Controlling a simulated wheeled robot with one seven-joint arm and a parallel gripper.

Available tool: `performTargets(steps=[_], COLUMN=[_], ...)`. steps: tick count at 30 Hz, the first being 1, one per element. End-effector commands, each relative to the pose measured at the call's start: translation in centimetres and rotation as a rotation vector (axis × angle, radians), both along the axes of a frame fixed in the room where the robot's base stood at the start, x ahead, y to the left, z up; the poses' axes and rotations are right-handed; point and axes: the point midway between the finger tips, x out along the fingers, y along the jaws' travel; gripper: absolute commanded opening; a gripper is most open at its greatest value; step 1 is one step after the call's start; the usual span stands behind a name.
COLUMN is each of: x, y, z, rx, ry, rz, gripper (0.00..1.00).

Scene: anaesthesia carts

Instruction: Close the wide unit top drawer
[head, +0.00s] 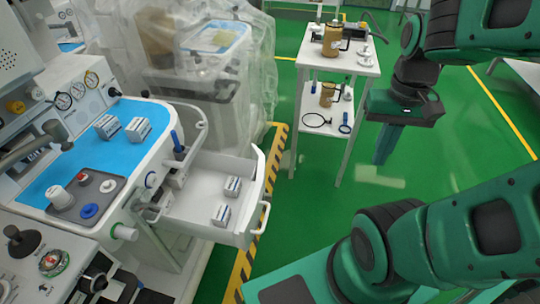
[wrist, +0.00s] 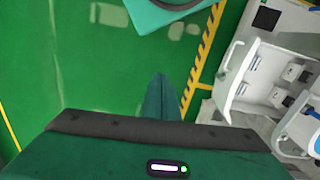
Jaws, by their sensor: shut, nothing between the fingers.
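The white drawer (head: 188,206) of the wide unit is pulled out at the middle left of the head view, with two small white-and-blue boxes (head: 232,187) (head: 221,215) inside. The drawer (wrist: 236,84) also shows at the right of the wrist view. The wide unit (head: 112,190) has a blue top surface. My gripper (head: 384,158) is shut and empty, pointing down over the green floor, to the right of the drawer and well apart from it. The shut fingers (wrist: 158,98) also show in the wrist view.
A white two-shelf trolley (head: 340,67) with jars and tools stands between the drawer and my gripper, farther back. A plastic-covered machine (head: 200,60) stands behind the unit. Yellow-black floor tape (head: 262,215) runs beside the drawer. Green floor is clear below my gripper.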

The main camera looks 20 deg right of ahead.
Motion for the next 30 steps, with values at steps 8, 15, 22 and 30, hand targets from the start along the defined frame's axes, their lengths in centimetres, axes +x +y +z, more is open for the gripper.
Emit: performTargets(steps=[8, 15, 22, 30], x=[1.3, 7.4, 13.0, 18.8], y=[-0.1, -0.1, 0.4, 1.5], z=[-0.2, -3.3, -7.6, -12.7], rx=[0.012, 0.089, 0.223, 0.432], ry=[-0.005, -0.007, -0.047, -0.147], rz=[0.039, 0.133, 0.205, 0.238], gripper=[0.00, 0.00, 0.00, 0.00])
